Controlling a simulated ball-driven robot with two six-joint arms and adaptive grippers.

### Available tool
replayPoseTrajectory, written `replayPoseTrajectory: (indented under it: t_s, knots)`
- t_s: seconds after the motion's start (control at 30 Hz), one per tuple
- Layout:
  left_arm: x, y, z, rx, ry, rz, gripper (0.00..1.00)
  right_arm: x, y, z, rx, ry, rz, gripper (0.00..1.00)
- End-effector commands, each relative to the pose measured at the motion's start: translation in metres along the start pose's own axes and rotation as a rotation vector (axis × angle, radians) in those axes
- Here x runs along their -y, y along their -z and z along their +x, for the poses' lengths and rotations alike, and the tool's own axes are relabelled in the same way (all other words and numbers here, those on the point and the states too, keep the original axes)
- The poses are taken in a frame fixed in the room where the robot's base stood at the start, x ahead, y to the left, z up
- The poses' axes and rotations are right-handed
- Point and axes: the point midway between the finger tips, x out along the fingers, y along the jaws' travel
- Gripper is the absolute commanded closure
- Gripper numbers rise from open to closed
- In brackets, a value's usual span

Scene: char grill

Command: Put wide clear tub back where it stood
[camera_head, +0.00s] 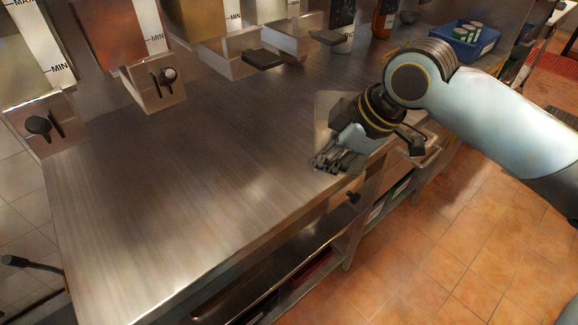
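My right gripper (337,160) reaches in from the right and points down and left, low over the front part of the steel counter. A see-through, greyish box shape, which looks like the wide clear tub (323,104), shows right at this gripper. Its upper left edge stands out against the counter, and the gripper and wrist cover much of the rest. The fingertips overlap its lower part. I cannot tell whether they are closed on its wall. My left gripper is not in view.
The steel counter (190,180) is bare to the left. Dispensers with taps (155,82) hang over its back edge. A blue crate (462,42) with small cans and some bottles (384,18) stand at the back right. Shelves lie under the front edge, above a tiled floor.

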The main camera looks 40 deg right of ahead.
Motion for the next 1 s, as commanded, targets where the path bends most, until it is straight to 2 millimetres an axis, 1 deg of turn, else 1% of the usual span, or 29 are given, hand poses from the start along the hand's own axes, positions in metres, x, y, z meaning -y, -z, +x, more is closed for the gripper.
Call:
replayPoseTrajectory:
  t_s: [0.07, 0.23, 0.4, 0.5, 0.67, 0.9, 1.0]
  knots:
    - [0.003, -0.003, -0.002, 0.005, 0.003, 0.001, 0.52, -0.003, 0.008, 0.011, -0.007, 0.000, 0.007, 1.00]
    - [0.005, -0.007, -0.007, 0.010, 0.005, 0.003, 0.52, -0.014, 0.030, 0.050, -0.007, 0.004, 0.007, 1.00]
    - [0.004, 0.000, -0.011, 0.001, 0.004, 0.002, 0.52, -0.025, 0.049, 0.088, -0.005, 0.003, 0.004, 1.00]
    - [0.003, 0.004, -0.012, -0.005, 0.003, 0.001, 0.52, -0.029, 0.055, 0.103, -0.004, 0.002, 0.003, 1.00]
    - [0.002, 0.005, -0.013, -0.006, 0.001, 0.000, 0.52, -0.031, 0.058, 0.115, -0.002, 0.002, 0.000, 1.00]
    - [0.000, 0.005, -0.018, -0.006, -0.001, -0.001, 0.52, -0.024, 0.044, 0.144, -0.001, 0.002, 0.001, 1.00]
    - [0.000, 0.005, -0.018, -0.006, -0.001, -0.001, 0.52, -0.023, 0.042, 0.148, -0.002, 0.000, 0.001, 1.00]
